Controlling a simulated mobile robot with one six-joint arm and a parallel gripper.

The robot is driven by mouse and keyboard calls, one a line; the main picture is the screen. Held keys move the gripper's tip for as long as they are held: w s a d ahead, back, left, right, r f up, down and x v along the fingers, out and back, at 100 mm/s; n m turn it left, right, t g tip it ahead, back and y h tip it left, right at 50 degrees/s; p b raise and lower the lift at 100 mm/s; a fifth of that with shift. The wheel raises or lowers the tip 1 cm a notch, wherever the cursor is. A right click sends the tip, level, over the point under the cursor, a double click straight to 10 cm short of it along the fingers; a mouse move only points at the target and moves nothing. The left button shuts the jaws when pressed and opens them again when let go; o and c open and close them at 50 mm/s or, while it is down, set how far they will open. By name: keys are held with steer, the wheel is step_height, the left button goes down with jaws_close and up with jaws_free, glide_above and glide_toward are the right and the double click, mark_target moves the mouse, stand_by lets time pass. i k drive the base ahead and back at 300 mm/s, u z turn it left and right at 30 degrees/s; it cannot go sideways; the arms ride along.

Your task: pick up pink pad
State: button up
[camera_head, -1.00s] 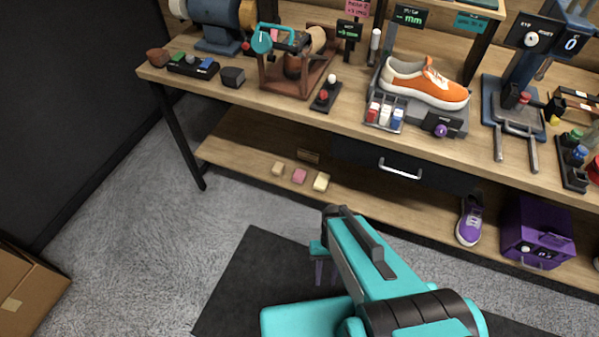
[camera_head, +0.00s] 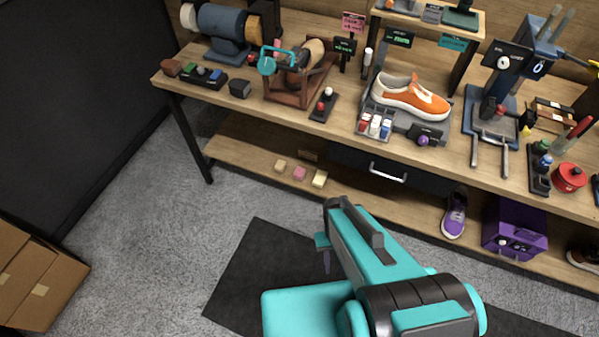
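The pink pad (camera_head: 299,173) is a small block on the lower wooden shelf of the workbench. It lies between a tan pad (camera_head: 280,165) on its left and a pale yellow pad (camera_head: 319,179) on its right, with small gaps. My teal arm fills the lower middle of the view, in front of the shelf. Part of my gripper (camera_head: 326,260) shows past the arm's left side, over the dark mat and well short of the pads. Its fingers are mostly hidden by the arm, so its opening cannot be made out.
The bench top (camera_head: 340,128) overhangs the shelf. A drawer with a metal handle (camera_head: 388,173) hangs right of the pads. A purple shoe (camera_head: 454,215) and purple box (camera_head: 514,228) stand farther right on the shelf. Cardboard boxes (camera_head: 50,290) are at lower left. The grey floor before the pads is clear.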

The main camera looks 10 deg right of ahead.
mark_target(298, 173)
steer(key=k, duration=1.35)
steer(key=z, duration=0.15)
steer(key=i, duration=0.9)
steer(key=u, duration=0.15)
